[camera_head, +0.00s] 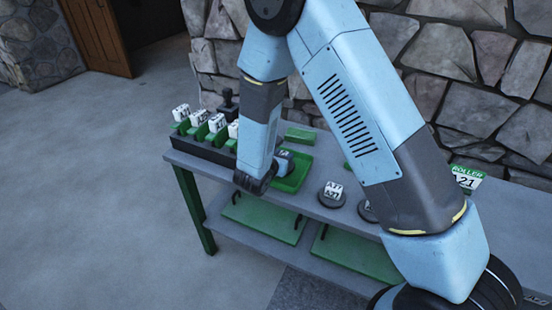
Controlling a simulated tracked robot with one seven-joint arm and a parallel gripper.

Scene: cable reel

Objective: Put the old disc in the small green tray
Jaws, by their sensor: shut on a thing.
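The small green tray (298,174) sits on the grey bench, partly hidden by my arm. A dark disc with a pale label (284,155) shows at my gripper (272,168), over the left part of the tray. My gripper is shut on this disc; the fingers are mostly hidden behind my wrist. I cannot tell whether the disc touches the tray floor. Another dark disc with a white label block (332,194) stands on the bench to the right of the tray. One more dark disc (367,211) is partly hidden by my arm.
A dark rack (202,147) with several green holders and white label blocks stands at the bench's left end. A flat green block (299,135) lies behind the tray. A roller sign (466,178) stands at right. Green panels (265,217) lie on the lower shelf. Stone walls rise behind.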

